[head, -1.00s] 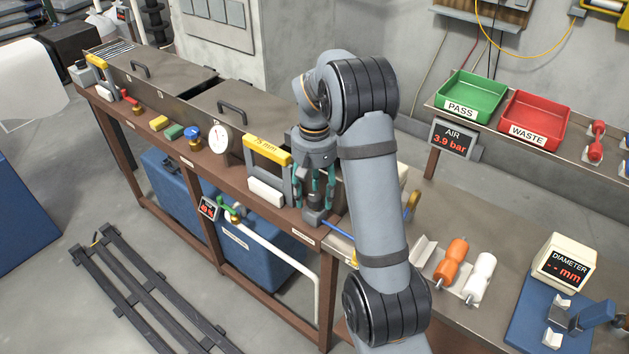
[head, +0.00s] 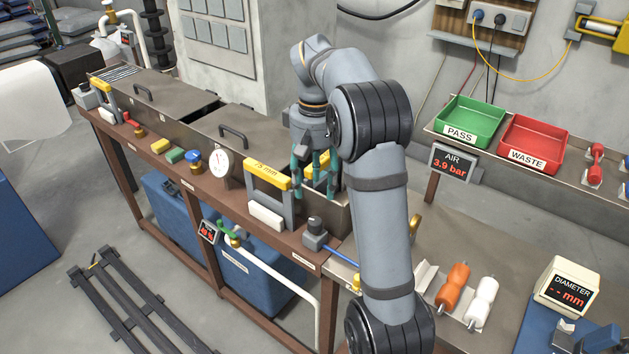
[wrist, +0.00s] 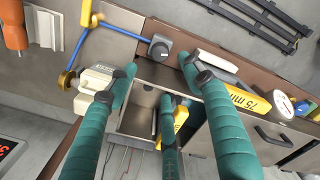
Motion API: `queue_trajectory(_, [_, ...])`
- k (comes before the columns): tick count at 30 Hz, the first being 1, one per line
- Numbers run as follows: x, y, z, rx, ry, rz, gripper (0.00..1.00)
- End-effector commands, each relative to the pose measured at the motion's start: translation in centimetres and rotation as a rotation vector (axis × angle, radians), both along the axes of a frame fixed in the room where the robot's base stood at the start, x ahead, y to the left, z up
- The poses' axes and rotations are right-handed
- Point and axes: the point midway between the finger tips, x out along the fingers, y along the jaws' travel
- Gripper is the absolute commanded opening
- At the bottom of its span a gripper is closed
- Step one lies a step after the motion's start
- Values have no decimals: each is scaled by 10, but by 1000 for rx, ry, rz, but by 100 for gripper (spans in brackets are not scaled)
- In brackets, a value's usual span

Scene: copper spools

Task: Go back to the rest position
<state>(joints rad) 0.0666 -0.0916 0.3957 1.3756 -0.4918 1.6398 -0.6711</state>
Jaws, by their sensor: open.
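My gripper (head: 316,180) hangs pointing down over the open end of the steel trough (head: 335,215), its teal fingers apart and nothing between them. In the wrist view the fingers (wrist: 160,82) are spread above the trough's open compartment. A grey block with a dark round top (head: 316,232) sits on the bench ledge in front of the fingers, clear of them. A blue rod (head: 340,256) runs from it to the right. The block also shows in the wrist view (wrist: 160,47). My forearm hides part of the bench to the right.
Orange (head: 453,284) and white (head: 482,300) spools lie at right, near the diameter display (head: 568,285). Green (head: 470,120) and red (head: 533,145) trays stand behind.

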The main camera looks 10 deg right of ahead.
Motion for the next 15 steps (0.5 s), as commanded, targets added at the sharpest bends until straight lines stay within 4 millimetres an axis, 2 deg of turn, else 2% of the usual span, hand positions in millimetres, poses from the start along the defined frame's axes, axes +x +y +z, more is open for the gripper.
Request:
queue_trajectory(8, [0,0,-3,0,1,1,51])
queue_trajectory(11, [0,0,-12,-2,4,1,51])
queue_trajectory(15, [-1,0,-35,0,6,1,51])
